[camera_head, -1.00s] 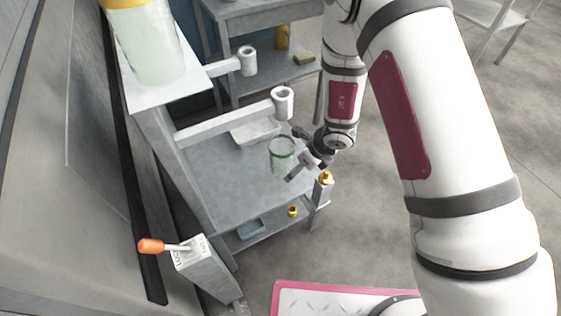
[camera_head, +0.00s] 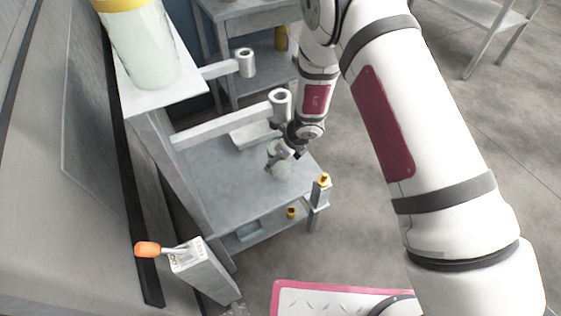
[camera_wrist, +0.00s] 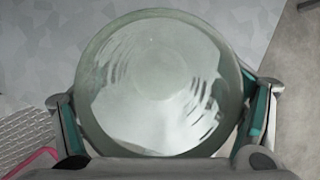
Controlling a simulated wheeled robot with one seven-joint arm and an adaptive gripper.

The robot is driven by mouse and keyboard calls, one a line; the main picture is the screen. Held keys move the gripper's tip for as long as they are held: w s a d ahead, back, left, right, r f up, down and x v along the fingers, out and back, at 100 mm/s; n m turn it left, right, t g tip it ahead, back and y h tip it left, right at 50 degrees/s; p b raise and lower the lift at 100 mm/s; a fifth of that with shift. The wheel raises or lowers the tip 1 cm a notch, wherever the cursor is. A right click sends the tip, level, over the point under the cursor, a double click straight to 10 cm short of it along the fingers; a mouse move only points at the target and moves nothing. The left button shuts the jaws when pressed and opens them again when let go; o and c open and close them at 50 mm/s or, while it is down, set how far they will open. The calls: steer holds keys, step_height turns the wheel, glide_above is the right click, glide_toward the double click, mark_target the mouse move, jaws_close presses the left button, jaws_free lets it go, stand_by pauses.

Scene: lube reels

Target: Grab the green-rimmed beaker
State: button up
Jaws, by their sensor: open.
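The green-rimmed beaker (camera_head: 281,168) stands on the grey bench top (camera_head: 222,185), partly hidden behind my gripper (camera_head: 285,158) in the head view. In the wrist view the beaker (camera_wrist: 160,85) fills the middle, seen from above through its round pale green rim. My gripper (camera_wrist: 160,125) is open, with one teal-lined finger on each side of the beaker. The fingers lie close to its sides; I cannot tell whether they touch it.
A white tray (camera_head: 250,136) lies behind the beaker, near a white roll (camera_head: 279,104) on a rail. A post with a yellow top (camera_head: 322,182) stands at the bench's right corner. An orange-handled lever (camera_head: 147,249) is at the lower left. A large yellow-capped container (camera_head: 143,50) stands upper left.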

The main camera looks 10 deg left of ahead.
steer(key=c, duration=1.1)
